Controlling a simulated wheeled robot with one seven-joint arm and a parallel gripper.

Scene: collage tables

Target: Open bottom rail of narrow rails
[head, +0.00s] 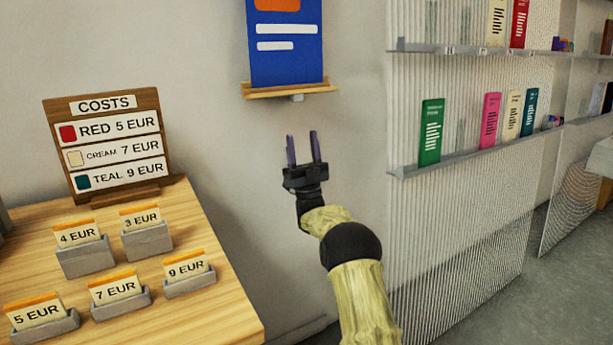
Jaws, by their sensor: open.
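Two narrow grey rails run along a ribbed wall panel (455,220) at the right in the head view. The lower rail (470,157) bears a green booklet (431,131), a pink booklet (489,120), a cream one (513,114) and a teal one (530,111). The upper rail (480,49) bears a cream and a red booklet (519,22). My gripper (302,136) is open and empty, its two fingers pointing up. It is left of the panel and appears below a wooden ledge (290,90), apart from the rails. I cannot tell which rail set the task names.
A blue poster board (285,45) stands on the wooden ledge. A wooden table (215,295) at left holds a COSTS sign (108,143) and several grey holders with price cards. Further shelving and a white object (601,157) are at far right. Grey floor (500,310) shows below the panel.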

